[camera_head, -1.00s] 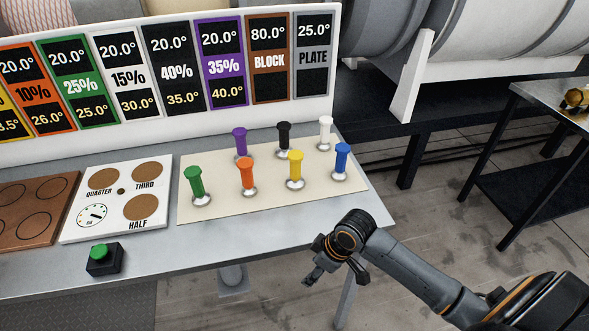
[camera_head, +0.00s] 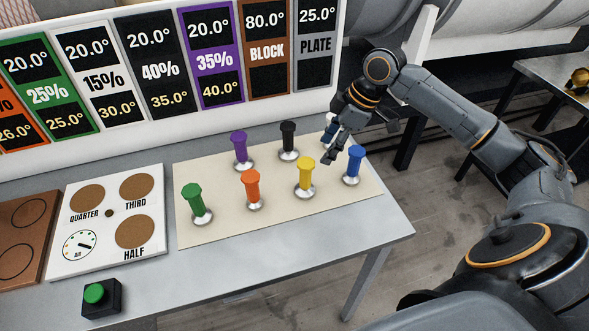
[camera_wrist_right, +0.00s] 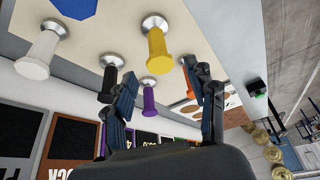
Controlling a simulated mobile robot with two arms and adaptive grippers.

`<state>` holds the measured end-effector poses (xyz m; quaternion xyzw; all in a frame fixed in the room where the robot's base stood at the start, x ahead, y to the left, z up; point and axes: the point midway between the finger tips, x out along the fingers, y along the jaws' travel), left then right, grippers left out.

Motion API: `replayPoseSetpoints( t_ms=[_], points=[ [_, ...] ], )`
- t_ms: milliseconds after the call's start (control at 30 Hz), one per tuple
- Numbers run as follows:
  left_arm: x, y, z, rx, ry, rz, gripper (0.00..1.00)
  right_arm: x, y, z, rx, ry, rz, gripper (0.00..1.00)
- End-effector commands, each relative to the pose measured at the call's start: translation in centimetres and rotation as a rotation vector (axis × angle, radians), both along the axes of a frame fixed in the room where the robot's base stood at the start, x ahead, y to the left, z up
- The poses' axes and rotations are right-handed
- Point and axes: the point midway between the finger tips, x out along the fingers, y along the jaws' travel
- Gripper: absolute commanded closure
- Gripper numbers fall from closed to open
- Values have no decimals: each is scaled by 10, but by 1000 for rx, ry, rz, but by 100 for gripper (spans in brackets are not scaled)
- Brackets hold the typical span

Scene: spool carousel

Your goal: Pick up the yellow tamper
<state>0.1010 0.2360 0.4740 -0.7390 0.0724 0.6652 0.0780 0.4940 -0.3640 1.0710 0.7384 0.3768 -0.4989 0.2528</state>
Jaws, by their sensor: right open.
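The yellow tamper (camera_head: 305,175) stands upright on the beige mat, between the orange and blue tampers in the front row. In the right wrist view the yellow tamper (camera_wrist_right: 160,58) shows just beyond the fingers, left of the right-hand finger. My right gripper (camera_head: 331,143) is open and empty, above the mat's back right, to the upper right of the yellow tamper. It also shows in the wrist view (camera_wrist_right: 155,92), its two fingers spread apart. It does not appear to touch the yellow tamper. My left gripper is not in view.
Nearby stand blue (camera_head: 353,165), orange (camera_head: 252,187), green (camera_head: 195,203), purple (camera_head: 240,150) and black (camera_head: 288,140) tampers. The white tamper (camera_wrist_right: 40,55) is mostly hidden behind my gripper in the head view. A sign board (camera_head: 170,125) stands behind the mat (camera_head: 215,232).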

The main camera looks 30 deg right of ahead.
Motion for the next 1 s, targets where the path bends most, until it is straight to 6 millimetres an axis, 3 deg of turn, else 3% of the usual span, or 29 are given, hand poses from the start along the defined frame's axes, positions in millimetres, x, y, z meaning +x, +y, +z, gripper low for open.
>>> replayPoseSetpoints(
  t_ms=[133,500,733,867,1000],
  points=[
    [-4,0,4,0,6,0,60,4,2,-9,9,4,1,44],
    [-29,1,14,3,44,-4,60,19,22,-67,9,0,0,44],
    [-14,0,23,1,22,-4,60,25,28,-82,9,1,0,44],
    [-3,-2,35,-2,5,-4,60,33,34,-99,9,2,0,44],
    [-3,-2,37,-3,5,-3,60,36,37,-116,7,1,0,44]
  ],
)
